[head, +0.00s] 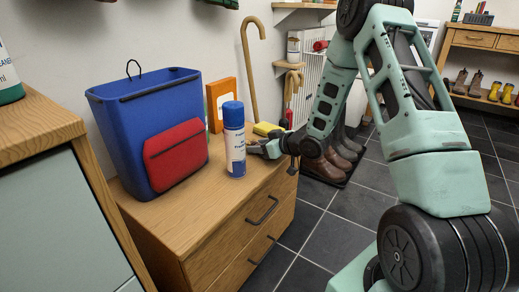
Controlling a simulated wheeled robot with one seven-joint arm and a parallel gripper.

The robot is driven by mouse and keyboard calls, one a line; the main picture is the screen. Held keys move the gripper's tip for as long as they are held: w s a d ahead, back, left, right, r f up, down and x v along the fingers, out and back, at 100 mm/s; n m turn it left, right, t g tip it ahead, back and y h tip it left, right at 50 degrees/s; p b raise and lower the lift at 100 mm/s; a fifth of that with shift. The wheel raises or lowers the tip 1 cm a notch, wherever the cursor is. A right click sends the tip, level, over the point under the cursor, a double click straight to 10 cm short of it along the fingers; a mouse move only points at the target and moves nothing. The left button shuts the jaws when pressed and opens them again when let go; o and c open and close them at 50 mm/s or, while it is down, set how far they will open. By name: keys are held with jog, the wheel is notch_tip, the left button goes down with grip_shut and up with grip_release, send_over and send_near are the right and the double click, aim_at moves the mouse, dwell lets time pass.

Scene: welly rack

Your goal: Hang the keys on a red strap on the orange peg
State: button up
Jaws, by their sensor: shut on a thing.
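My gripper (258,149) is low over the wooden drawer cabinet, just right of a blue-capped white spray can (235,150). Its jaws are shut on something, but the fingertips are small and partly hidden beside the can. I cannot make out what they hold, nor whether they touch the can. I cannot pick out the keys on the red strap. The orange peg cannot be made out in this view either.
The drawer cabinet (202,238) carries a blue bag (118,128) with a red pouch (176,153) against it, an orange box (221,102) and a yellow sponge (266,129). A cane (248,70) stands behind. Brown boots (322,168) stand right of the cabinet. Tiled floor is clear in front.

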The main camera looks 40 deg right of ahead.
jog(key=o, duration=1.4)
